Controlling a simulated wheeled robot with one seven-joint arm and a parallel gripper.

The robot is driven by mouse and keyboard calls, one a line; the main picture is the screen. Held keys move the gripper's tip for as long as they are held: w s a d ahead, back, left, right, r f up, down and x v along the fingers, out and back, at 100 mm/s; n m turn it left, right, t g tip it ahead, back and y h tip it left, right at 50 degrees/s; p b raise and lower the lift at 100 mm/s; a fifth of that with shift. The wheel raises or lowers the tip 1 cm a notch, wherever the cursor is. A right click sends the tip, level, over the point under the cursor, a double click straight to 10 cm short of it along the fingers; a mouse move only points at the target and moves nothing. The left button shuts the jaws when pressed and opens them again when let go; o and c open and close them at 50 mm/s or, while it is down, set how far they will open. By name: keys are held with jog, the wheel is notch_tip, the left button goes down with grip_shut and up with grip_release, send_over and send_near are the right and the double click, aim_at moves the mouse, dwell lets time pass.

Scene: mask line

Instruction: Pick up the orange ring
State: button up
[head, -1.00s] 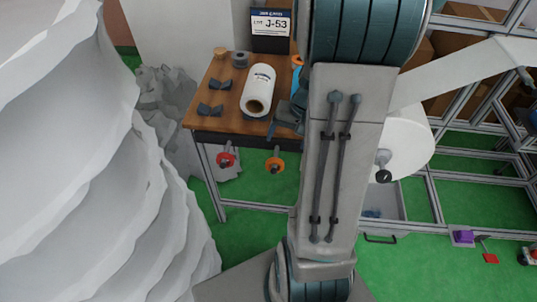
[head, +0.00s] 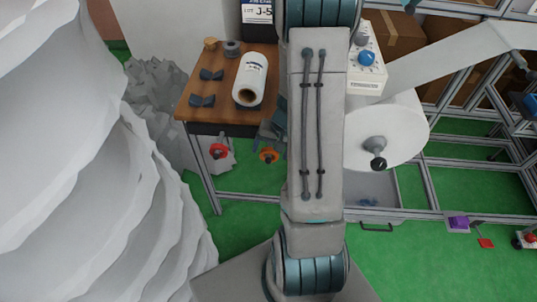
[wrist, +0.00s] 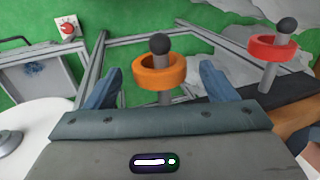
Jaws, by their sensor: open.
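The orange ring (wrist: 148,74) sits around a grey peg with a dark ball tip, in the middle of the wrist view. In the head view the orange ring (head: 267,156) hangs at the table's front edge, left of my arm. My gripper (wrist: 159,84) is open, with one blue-grey finger on each side of the ring in the wrist view. Whether the fingers touch it I cannot tell. In the head view my gripper is mostly hidden behind my arm, close to the ring.
A red ring (wrist: 272,48) on a similar peg is to the right in the wrist view. The wooden table (head: 200,100) holds a white roll (head: 252,75) and dark clips. A large white reel (head: 385,130) stands right of my arm. Green floor lies below.

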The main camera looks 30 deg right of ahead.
jog(key=shift+x, duration=1.15)
jog(key=c, duration=1.1)
jog(key=shift+o, duration=0.2)
jog(key=shift+r, duration=0.15)
